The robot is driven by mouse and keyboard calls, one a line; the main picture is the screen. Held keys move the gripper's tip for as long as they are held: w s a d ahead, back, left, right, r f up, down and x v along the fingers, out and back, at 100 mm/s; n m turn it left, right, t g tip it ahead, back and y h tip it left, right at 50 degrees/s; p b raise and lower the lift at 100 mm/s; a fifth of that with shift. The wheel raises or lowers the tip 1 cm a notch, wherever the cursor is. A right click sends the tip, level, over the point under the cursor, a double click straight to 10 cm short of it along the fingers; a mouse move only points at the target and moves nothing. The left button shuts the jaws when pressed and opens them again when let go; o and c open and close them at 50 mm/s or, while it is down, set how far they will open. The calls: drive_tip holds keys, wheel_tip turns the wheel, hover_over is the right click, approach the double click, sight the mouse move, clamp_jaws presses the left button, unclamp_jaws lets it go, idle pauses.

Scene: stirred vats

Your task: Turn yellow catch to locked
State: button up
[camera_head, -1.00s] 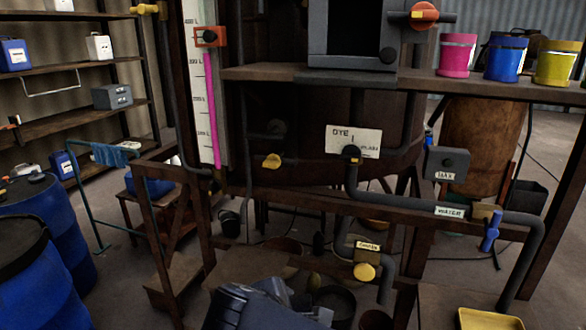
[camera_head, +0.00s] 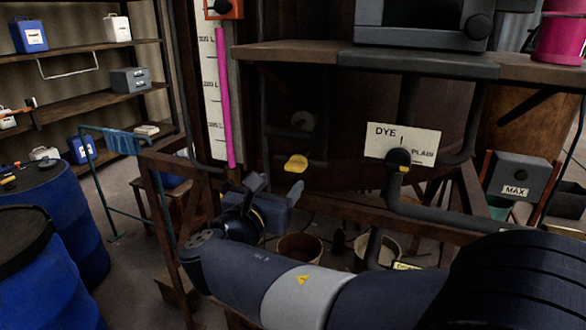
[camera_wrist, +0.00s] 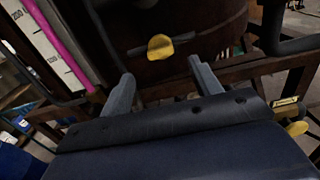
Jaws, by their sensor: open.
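A yellow catch (camera_head: 296,163), a small flat paddle, sits on the front of the dark vat, below a round grey fitting. It also shows in the wrist view (camera_wrist: 160,46) at upper middle, beyond the fingertips. My gripper (camera_head: 276,190) is just below and in front of it in the head view. In the wrist view my gripper (camera_wrist: 161,70) is open and empty, its two fingers apart with the catch between their lines of sight. They do not appear to touch it. I cannot read any locked marking near the catch.
A sight gauge (camera_head: 220,95) with a magenta column stands left of the catch. A DYE/PLAIN plate (camera_head: 420,146) with a dark knob is to the right. A wooden rail (camera_head: 350,214) runs below. Another yellow knob (camera_wrist: 297,128) is at lower right in the wrist view.

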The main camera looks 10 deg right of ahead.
sight(292, 170)
drive_tip(key=p+x, duration=0.1)
drive_tip(key=x, duration=0.6)
drive_tip(key=c, duration=1)
